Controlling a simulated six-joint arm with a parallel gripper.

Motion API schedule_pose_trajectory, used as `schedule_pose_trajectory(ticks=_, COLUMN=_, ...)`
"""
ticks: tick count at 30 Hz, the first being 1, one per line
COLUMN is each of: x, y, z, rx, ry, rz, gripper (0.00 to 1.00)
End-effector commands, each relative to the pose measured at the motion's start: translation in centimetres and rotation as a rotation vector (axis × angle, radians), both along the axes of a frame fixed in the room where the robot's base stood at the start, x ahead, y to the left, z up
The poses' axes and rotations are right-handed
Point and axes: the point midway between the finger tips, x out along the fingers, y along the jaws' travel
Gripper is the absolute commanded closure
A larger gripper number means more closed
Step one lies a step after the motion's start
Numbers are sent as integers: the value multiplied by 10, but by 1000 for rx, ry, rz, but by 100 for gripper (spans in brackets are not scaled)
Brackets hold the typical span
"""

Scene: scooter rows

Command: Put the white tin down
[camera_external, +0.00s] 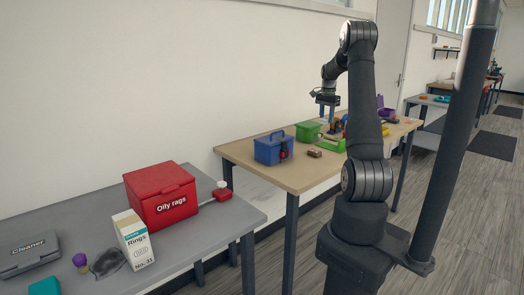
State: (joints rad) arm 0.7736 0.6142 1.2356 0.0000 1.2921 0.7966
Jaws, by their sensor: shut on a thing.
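My gripper (327,103) is at the far side of the wooden bench (240,152), pointing down above the bench's back part. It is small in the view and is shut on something. I cannot make out the white tin clearly; at the gripper it is too small or hidden to tell its outline. A green box (308,133) and a blue tool box (273,150) stand on the bench to the left of and nearer than the gripper.
Orange, yellow and purple items crowd the bench behind my arm. A small brown block (314,153) lies near its front edge. The nearer grey bench (195,240) holds a red "Oily rags" box (160,196), a Rings carton (133,240) and a cleaner case (30,253).

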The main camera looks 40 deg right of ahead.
Motion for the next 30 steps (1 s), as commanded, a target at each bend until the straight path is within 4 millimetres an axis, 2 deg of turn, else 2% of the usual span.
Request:
schedule_pose_trajectory(ticks=8, x=52, y=34, z=1, rx=-1, ry=-1, rz=96, gripper=85)
schedule_pose_trajectory(ticks=11, x=78, y=54, z=2, rx=0, ry=0, rz=147, gripper=85)
schedule_pose_trajectory(ticks=14, x=110, y=84, z=3, rx=-1, ry=-1, rz=214, gripper=85)
schedule_pose_trajectory(ticks=17, x=145, y=121, z=5, rx=0, ry=0, rz=290, gripper=85)
schedule_pose_trajectory(ticks=21, x=190, y=181, z=6, rx=0, ry=0, rz=399, gripper=85)
schedule_pose_trajectory(ticks=26, x=232, y=257, z=8, rx=-1, ry=-1, rz=523, gripper=85)
schedule_pose_trajectory(ticks=30, x=260, y=329, z=8, rx=0, ry=0, rz=632, gripper=85)
